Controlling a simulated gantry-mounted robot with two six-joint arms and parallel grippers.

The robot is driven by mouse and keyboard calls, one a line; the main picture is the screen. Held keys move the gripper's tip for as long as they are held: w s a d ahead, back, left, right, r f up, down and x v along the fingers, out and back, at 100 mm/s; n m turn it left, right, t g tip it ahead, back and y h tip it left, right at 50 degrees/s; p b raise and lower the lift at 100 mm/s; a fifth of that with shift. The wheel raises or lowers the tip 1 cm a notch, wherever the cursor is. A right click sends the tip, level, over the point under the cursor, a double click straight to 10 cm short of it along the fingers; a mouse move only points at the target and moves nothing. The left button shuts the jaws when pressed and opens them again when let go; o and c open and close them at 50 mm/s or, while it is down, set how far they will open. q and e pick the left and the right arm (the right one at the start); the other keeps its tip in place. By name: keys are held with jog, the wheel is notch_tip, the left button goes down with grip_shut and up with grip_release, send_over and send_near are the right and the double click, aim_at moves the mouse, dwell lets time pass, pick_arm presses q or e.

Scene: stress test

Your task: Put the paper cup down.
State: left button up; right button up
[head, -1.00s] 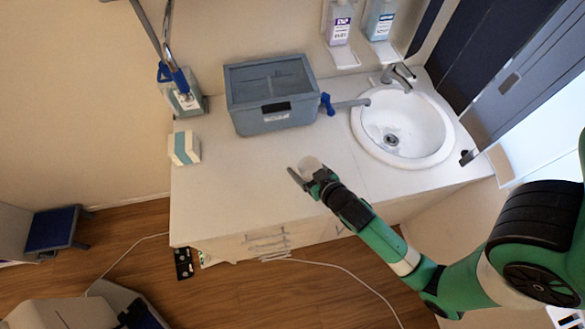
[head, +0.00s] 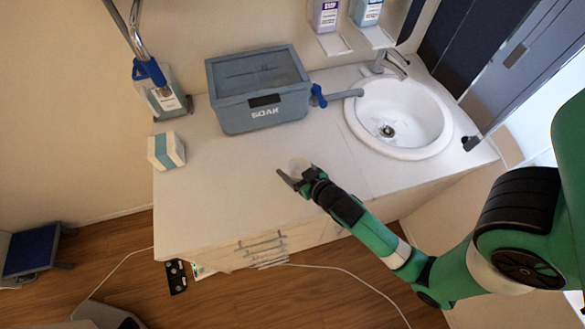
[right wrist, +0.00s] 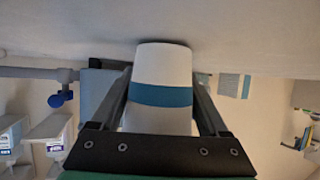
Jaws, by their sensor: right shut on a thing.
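My right gripper (head: 290,177) is shut on the paper cup (head: 298,164), over the front part of the white counter. In the right wrist view the cup (right wrist: 161,75) is white with a blue band and sits between the two fingers of the gripper (right wrist: 162,88). That view is upside down, with the counter surface along its top. The cup's base end is at or very close to the counter; I cannot tell whether it touches. My left gripper is not in view.
The white counter (head: 215,205) is clear around the cup. A grey lidded box (head: 262,112) stands behind it. A white and teal carton (head: 166,151) is at the left edge. A sink (head: 430,135) is at the right, and soap bottles (head: 325,14) are at the back.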

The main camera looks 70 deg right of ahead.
jog(key=shift+f, duration=0.2)
jog(key=o, duration=1.3)
jog(key=shift+r, duration=0.2)
jog(key=shift+s+a+r, duration=0.15)
jog(key=shift+s+r, duration=0.05)
jog(key=shift+s, duration=0.05)
jog(key=p+v, duration=0.1)
jog(key=v, duration=0.9)
jog(key=shift+s+a, duration=0.15)
jog(key=shift+a, duration=0.05)
jog(key=shift+s+a+r, duration=0.1)
jog(key=shift+s+r, duration=0.2)
jog(key=shift+s, duration=0.1)
